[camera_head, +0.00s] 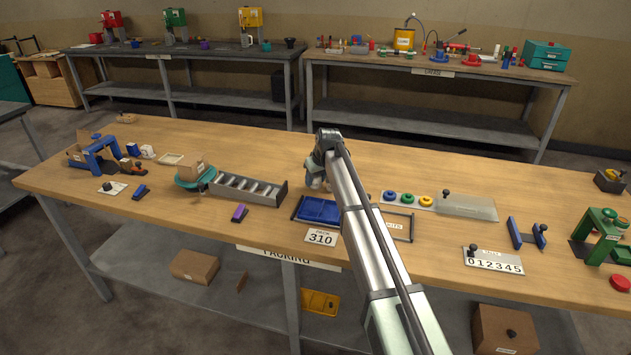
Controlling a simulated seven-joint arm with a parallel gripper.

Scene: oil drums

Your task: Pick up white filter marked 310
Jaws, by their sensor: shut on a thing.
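My arm reaches over the packing table (250,165), and its wrist largely blocks the view of my gripper (316,183). The gripper is shut on a small pale thing, which looks like the white filter but is mostly hidden. No mark on it can be read. It is just behind a blue tray (319,210); whether it touches the table cannot be told. A white card marked 310 (320,238) lies in front of the blue tray.
A grey slotted rack (245,188) stands left of the blue tray. Right of my arm are a strip with coloured rings (407,199), a frame (398,222), a 012345 plate (493,261) and a green press (600,236). Bare wood lies behind the gripper.

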